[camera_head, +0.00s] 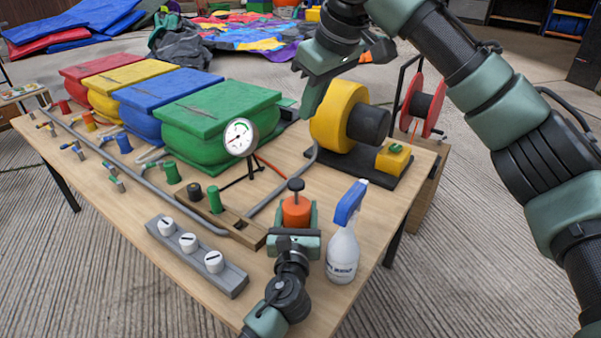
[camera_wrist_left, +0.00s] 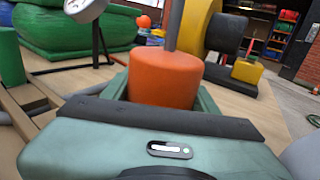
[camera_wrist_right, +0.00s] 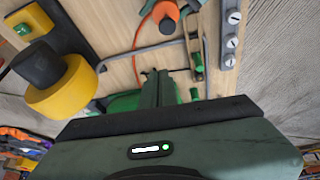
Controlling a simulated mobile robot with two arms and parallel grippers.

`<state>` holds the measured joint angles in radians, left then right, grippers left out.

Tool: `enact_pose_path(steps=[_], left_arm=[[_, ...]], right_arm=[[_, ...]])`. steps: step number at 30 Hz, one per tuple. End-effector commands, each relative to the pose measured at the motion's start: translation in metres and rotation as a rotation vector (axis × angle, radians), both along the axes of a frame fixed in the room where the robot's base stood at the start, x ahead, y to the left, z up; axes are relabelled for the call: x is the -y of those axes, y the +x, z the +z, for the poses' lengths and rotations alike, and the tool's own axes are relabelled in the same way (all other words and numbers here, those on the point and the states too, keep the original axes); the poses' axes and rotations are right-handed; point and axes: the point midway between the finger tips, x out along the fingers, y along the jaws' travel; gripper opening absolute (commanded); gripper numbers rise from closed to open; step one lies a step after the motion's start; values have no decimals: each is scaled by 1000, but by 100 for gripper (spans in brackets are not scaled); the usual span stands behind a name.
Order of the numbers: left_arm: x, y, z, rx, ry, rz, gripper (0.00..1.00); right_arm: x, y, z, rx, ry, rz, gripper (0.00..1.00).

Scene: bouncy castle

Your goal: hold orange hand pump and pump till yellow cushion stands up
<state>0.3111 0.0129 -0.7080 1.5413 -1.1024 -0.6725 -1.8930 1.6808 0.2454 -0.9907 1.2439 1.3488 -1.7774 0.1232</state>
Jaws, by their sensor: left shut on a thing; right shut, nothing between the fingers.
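The orange hand pump (camera_head: 296,211) stands upright near the table's front edge, its black handle (camera_head: 296,184) on top. My left gripper (camera_head: 296,225) is shut around the pump body; the left wrist view shows the orange body (camera_wrist_left: 165,78) between the fingers and its grey rod rising out of frame. My right gripper (camera_head: 312,100) is shut and empty, above the table beside the yellow blower and apart from the pump; its closed fingers show in its wrist view (camera_wrist_right: 160,88). The yellow cushion (camera_head: 118,82) lies between the red and blue cushions, partly hidden by the blue one.
A green cushion (camera_head: 220,110), pressure gauge (camera_head: 240,137), yellow blower (camera_head: 338,115) and spray bottle (camera_head: 343,245) stand around the pump. A grey panel with white knobs (camera_head: 188,243) lies to its left. Valves and grey pipe (camera_head: 150,176) run along the table's left side.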

Motion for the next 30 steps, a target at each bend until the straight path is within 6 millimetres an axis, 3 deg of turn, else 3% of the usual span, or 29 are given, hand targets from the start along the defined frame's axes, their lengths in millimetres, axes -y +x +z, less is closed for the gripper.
enact_pose_path(steps=[3,6,20,30], left_arm=[[0,0,-1,-1,1,0,0],[0,0,-1,-1,1,0,0],[0,0,-1,-1,1,0,0],[0,0,0,-1,1,0,0]], right_arm=[[4,-23,-4,-71,-39,84,0],[6,-32,-5,-100,-56,118,0],[6,-32,-10,-106,-60,122,0],[-8,-21,-70,-107,-61,121,0]])
